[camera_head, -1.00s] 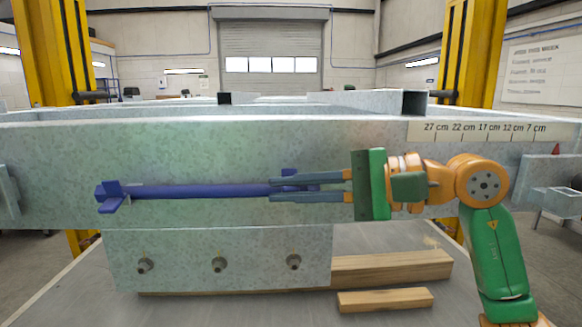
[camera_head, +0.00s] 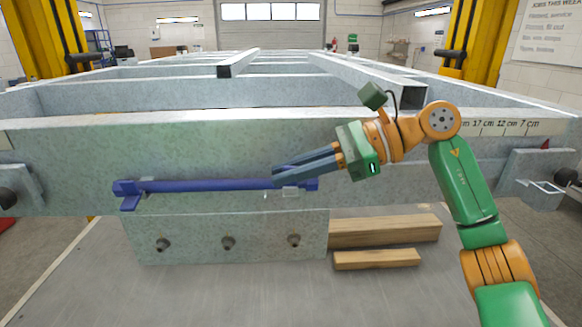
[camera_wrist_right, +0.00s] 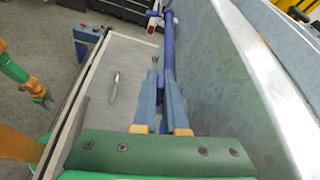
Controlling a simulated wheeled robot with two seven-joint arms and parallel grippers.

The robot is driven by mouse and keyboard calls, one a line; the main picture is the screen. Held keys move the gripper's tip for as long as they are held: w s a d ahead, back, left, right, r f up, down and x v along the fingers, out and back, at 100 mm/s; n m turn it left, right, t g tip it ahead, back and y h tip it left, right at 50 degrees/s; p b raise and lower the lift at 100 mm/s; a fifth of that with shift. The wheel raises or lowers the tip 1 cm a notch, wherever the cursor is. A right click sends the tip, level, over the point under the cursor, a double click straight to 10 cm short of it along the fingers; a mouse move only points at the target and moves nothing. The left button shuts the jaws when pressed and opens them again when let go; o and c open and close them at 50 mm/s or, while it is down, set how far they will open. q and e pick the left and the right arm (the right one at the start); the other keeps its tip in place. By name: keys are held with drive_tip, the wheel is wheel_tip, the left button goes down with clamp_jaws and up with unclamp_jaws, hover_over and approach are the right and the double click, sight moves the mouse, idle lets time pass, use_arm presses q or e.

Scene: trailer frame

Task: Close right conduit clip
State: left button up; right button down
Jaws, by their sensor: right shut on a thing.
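A long blue conduit (camera_head: 215,185) runs level along the front face of the grey steel beam. The pale right conduit clip (camera_head: 290,191) sits near its right end; its lid position is too small to tell. My right gripper (camera_head: 275,177) comes in from the right, tilted down to the left. Its fingers are shut on the right conduit clip, partly hiding it. In the wrist view the right gripper (camera_wrist_right: 159,74) lies alongside the conduit (camera_wrist_right: 168,45). My left gripper (camera_wrist_right: 42,97) shows small at the left of the wrist view; its opening is unclear.
A steel plate with several bolts (camera_head: 228,243) hangs below the conduit. Wood blocks (camera_head: 385,232) lie on the table at its right. A dark bracket (camera_head: 20,190) is at the far left. Bare table (camera_head: 210,295) shows in front.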

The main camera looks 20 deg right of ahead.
drive_tip(key=shift+w+m, duration=0.15)
drive_tip(key=shift+m, duration=0.25)
drive_tip(key=shift+f+g, duration=0.1)
drive_tip(key=shift+g, duration=0.2)
drive_tip(key=c, duration=1)
unclamp_jaws()
drive_tip(key=shift+o, duration=0.2)
drive_tip(key=shift+w, duration=0.1)
drive_tip(key=v, duration=0.7)
drive_tip(key=shift+d, duration=0.2)
drive_tip(key=shift+a, duration=0.1)
